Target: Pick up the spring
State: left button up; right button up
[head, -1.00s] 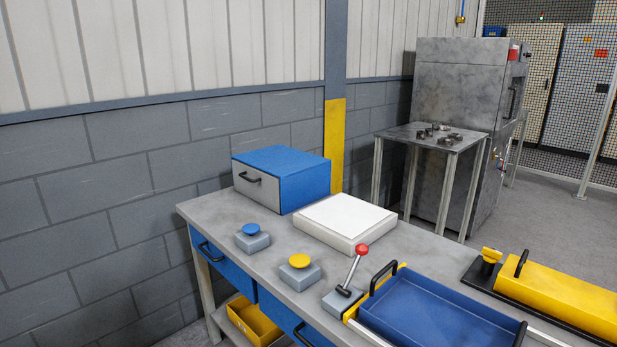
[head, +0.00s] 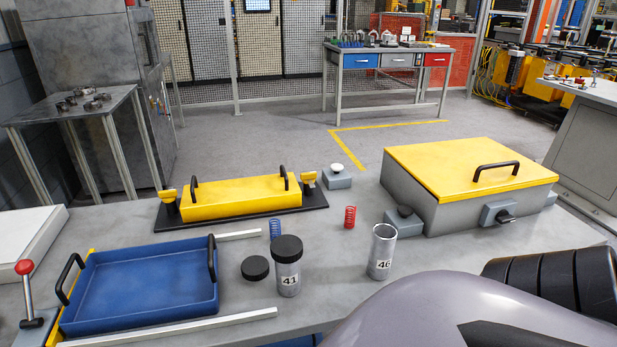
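Two springs stand upright on the grey workbench in the head view. A red spring (head: 350,217) stands between the yellow-topped box and the cylinders. A blue spring (head: 275,229) stands to its left, just behind a black-capped cylinder marked 41 (head: 288,280). An open metal cylinder marked 46 (head: 381,252) stands in front and to the right of the red spring. Neither of my grippers shows; a part of my arm fills the lower right corner.
A blue tray (head: 140,317) with black handles sits at left on rails. Behind it is a long yellow box (head: 241,199). A grey box with a yellow lid (head: 468,172) stands at right. A black cap (head: 255,268) lies on the bench, and a red-knobbed lever (head: 25,280) is far left.

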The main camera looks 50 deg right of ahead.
aim_at(279, 229)
jog(key=z, duration=1.4)
